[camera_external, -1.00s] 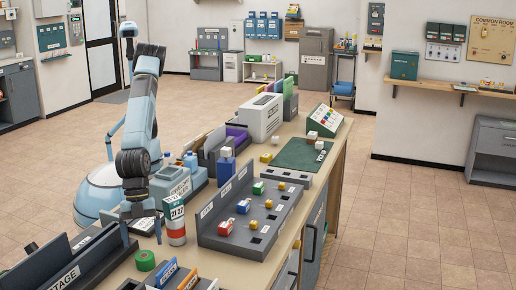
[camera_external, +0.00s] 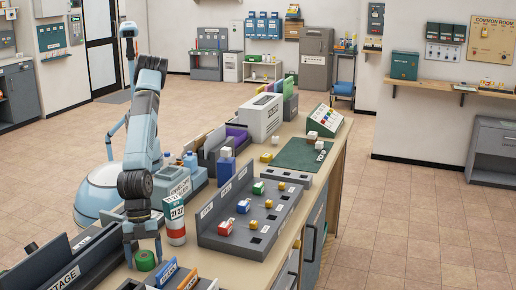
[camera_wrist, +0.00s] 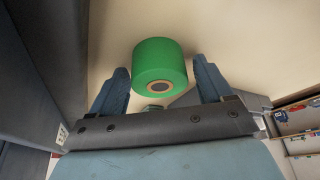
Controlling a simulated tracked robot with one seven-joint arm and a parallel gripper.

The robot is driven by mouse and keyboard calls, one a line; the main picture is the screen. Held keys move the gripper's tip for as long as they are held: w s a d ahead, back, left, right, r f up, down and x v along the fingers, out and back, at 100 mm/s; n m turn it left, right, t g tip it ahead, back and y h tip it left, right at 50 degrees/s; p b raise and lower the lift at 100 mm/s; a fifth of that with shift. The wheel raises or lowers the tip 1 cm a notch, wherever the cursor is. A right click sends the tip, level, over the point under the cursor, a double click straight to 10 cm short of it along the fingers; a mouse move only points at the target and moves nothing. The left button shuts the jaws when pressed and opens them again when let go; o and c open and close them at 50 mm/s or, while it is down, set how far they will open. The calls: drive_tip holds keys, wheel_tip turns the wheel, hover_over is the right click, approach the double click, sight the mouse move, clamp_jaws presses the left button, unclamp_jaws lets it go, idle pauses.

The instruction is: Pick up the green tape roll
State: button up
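The green tape roll (camera_external: 145,260) sits on the wooden counter (camera_external: 114,278) at the near left, and its round side with a brown core shows in the wrist view (camera_wrist: 160,65). My gripper (camera_external: 144,254) is low at the roll, with its fingers partly overlapping it in the external view. In the wrist view my gripper (camera_wrist: 160,80) is open, with one blue finger on each side of the roll. A gap shows between the roll and each finger there. I cannot tell how far the fingertips reach along the roll.
A grey postage bin (camera_external: 75,268) stands left of the roll. Small colored boxes (camera_external: 180,276) stand close on its right. A white-and-red canister (camera_external: 175,222) and a grey sorting tray (camera_external: 215,235) are further right.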

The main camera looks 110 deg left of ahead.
drive_tip(key=c, duration=0.9)
